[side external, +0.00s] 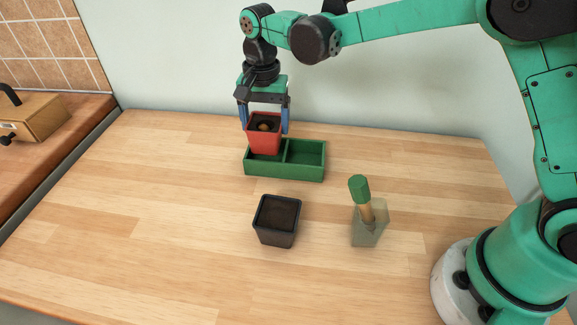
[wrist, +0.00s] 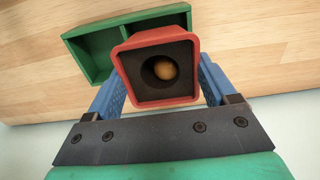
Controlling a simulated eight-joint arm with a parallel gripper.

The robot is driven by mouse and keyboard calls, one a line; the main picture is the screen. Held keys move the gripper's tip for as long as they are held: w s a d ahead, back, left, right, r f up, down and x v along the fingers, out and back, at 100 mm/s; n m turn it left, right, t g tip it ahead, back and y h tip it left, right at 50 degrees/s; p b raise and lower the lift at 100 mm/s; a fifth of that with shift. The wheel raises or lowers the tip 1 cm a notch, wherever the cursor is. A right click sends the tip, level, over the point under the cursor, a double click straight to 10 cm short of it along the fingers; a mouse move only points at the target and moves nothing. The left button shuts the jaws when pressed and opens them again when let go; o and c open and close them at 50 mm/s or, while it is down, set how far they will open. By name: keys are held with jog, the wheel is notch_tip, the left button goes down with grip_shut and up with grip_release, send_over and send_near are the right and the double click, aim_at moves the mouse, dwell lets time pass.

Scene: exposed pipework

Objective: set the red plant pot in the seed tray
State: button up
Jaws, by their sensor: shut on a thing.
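The red plant pot (side external: 264,138) is square, with dark soil and a round brown thing in its middle. It also shows in the wrist view (wrist: 122,62). My gripper (side external: 265,118) is shut on the red pot, with one blue finger at each side of it. The green seed tray (side external: 290,172) has two compartments and lies on the table. The pot is upright at the tray's left compartment and hides much of it; I cannot tell whether it touches the tray floor. The right compartment is empty. In the wrist view the tray (wrist: 92,50) shows behind the pot.
A black pot (side external: 275,222) with dark soil stands in front of the tray. A green-handled tool (side external: 360,190) stands in a clear holder (side external: 368,228) to its right. A wooden box (side external: 35,118) is on the far-left counter. The table's left side is clear.

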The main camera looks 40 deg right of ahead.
aim_at(266, 128)
jog(key=shift+f, duration=1.7)
jog(key=shift+f, duration=0.1)
jog(key=o, duration=1.2)
notch_tip(266, 128, up, 12)
jog(key=shift+f, duration=0.15)
jog(key=s+d+n+t, duration=0.2)
jog(key=s+d+n, duration=0.1)
jog(key=s, duration=0.2)
jog(key=s+d+f+n+t, duration=0.1)
jog(key=s+d+n+t, duration=0.1)
jog(key=s, duration=0.3)
jog(key=s+d+f+n+t, duration=0.1)
jog(key=s+d+n+t, duration=0.2)
jog(key=s+n, duration=0.1)
jog(key=shift+s+d+f, duration=0.15)
jog(key=shift+s+d, duration=0.25)
